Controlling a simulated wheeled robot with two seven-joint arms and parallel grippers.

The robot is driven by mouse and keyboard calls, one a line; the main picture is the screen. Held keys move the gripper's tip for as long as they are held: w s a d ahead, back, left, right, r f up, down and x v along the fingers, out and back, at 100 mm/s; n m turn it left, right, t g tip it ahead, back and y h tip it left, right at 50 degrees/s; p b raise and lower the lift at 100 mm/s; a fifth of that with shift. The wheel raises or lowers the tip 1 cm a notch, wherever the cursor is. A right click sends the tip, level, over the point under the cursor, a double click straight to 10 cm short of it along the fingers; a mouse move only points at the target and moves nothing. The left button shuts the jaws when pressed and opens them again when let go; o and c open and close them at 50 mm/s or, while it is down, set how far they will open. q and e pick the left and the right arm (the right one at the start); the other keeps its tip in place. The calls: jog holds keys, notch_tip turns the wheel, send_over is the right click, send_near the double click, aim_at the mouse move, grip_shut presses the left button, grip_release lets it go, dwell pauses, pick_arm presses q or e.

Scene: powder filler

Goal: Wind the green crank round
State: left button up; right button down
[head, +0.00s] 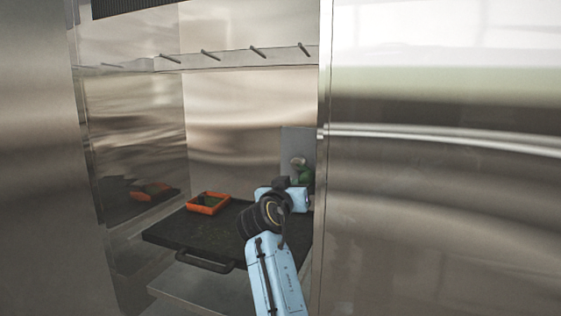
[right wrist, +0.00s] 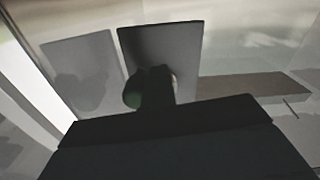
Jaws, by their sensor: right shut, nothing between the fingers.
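The green crank (head: 303,172) is on a grey plate (head: 291,146) at the right inner side of the metal cabinet. In the right wrist view a bit of the green crank (right wrist: 132,98) shows beside a dark shape in front of the plate (right wrist: 165,50). My right gripper (head: 306,188) is shut and empty, just below the crank in the head view. The arm partly hides the crank's lower part. Whether the gripper touches the crank cannot be told. My left gripper is not in view.
A black tray (head: 185,235) with a front handle lies on the cabinet floor. An orange open box (head: 208,203) sits on it. A rail with several pegs (head: 235,57) crosses above. The cabinet's right front panel (head: 440,200) stands close beside my right arm.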

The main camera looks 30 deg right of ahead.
aim_at(304, 181)
jog(key=shift+s+d+r+p, duration=0.25)
jog(key=shift+s+d+p, duration=0.25)
jog(key=shift+s+d, duration=0.2)
jog(key=shift+r, duration=0.1)
jog(key=shift+s+d+r+p, duration=0.15)
jog(key=shift+s+r+p, duration=0.05)
jog(key=shift+r+p, duration=0.45)
jog(key=shift+s+f, duration=0.1)
jog(key=shift+f, duration=0.05)
